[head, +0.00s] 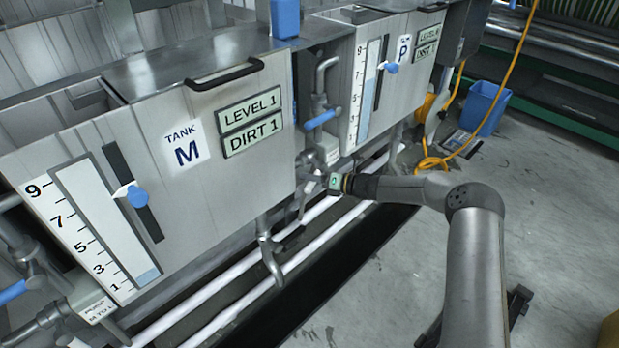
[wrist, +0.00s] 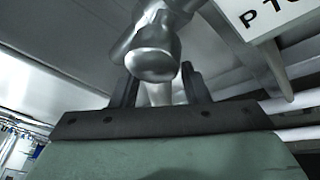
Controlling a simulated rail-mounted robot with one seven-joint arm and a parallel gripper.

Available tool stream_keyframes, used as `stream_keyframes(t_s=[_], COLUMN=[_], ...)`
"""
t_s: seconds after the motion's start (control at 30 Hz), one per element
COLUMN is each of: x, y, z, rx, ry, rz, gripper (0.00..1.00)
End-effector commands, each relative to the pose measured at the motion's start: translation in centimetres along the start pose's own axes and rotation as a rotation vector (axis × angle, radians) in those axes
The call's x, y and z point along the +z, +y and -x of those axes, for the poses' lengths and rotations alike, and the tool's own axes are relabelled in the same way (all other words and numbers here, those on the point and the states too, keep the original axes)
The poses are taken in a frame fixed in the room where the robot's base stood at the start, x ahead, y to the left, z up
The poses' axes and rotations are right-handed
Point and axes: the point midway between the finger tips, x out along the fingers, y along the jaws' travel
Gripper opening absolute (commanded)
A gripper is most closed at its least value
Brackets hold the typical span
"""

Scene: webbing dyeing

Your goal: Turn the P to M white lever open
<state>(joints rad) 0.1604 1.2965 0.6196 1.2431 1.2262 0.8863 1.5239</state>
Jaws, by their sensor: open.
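In the wrist view, the white lever (wrist: 159,93) points toward me below a rounded grey metal valve body (wrist: 153,52). My gripper (wrist: 160,82) is open, with one dark finger on each side of the lever; I cannot tell whether either finger touches it. A white plate reading "P TO" (wrist: 268,15) is at the upper right, its rest cut off. In the head view, my gripper (head: 314,186) is low in the gap between tank M (head: 230,170) and tank P (head: 400,95). There the lever is too small and too covered to make out clearly.
A blue-handled valve (head: 320,120) on a pipe is above my gripper. A drain pipe (head: 268,250) under tank M is to the left. White pipes (head: 255,280) run low along the tanks. A yellow hose (head: 430,162) and a blue bin (head: 484,108) are on the floor at right.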

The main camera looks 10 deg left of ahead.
Motion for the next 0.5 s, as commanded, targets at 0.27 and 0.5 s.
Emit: stream_keyframes(t_s=[0.27,0.5], x=[0.3,0.2], y=[0.1,0.1], z=[6.0,11.8], rx=[-0.005,-0.004], ry=[-0.003,-0.003], rz=[0.000,0.000], gripper=[0.41,0.41])
